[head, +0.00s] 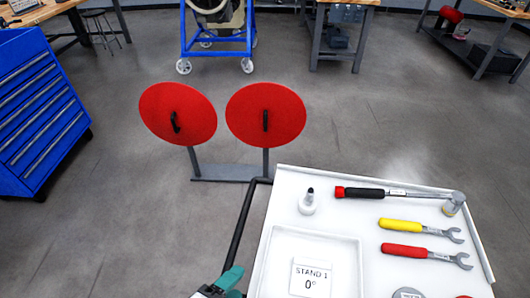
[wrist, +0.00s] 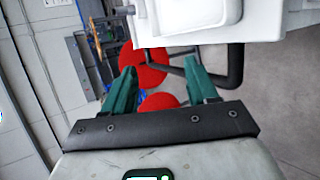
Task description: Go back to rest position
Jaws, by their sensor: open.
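My gripper (head: 230,280) shows only in part at the bottom edge of the head view, left of the white cart top (head: 280,205). In the wrist view my gripper (wrist: 160,68) has its two teal fingers spread apart with nothing between them. Two red discs stand on grey posts beyond the cart: the left disc (head: 160,102) has a slightly tilted black handle, and the right disc (head: 284,117) has an upright one. Red discs (wrist: 150,72) also show beyond the fingers in the wrist view.
The cart's black rail (head: 240,222) runs close to my gripper. A torque wrench (head: 370,193), a yellow wrench (head: 405,226), a red wrench (head: 410,251), a white bottle (head: 307,206) and a card reading "STAND 1 0°" (head: 309,281) lie on the cart. A blue cabinet (head: 40,120) stands left; floor between is clear.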

